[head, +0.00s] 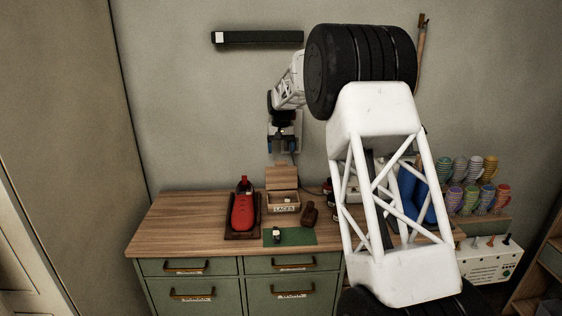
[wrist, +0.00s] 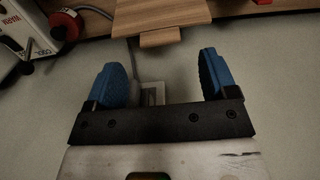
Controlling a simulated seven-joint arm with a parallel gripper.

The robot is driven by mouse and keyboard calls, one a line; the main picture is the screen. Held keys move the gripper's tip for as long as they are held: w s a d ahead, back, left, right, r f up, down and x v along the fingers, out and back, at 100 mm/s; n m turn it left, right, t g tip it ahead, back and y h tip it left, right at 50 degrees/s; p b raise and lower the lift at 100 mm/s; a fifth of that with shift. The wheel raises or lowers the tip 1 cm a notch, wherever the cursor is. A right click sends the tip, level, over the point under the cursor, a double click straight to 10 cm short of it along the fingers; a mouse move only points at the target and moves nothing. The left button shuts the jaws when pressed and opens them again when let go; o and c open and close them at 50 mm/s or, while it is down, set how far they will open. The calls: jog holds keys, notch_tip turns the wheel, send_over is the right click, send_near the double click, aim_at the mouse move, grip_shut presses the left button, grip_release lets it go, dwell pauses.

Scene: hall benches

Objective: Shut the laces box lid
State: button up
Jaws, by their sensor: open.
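The laces box (head: 284,207) is a small wooden box labelled LACES on the bench, with its top open. Its wooden lid (head: 281,177) stands raised at the box's back edge. In the wrist view the lid (wrist: 165,12) is a wooden panel with a small tab at top centre, beyond the fingertips. My gripper (head: 283,150) is above the lid, near the wall, pointing down. In the wrist view its blue fingers (wrist: 162,68) are spread with nothing between them and appear apart from the lid. The box's inside is hardly visible.
A green mat (head: 289,237) with a small item lies in front. The wooden benchtop (head: 180,217) is clear at left.

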send_over(281, 175)
jog(key=w, duration=0.2)
jog(key=shift+s+f, duration=0.2)
jog(key=shift+f, duration=2.5)
jog(key=c, duration=1.3)
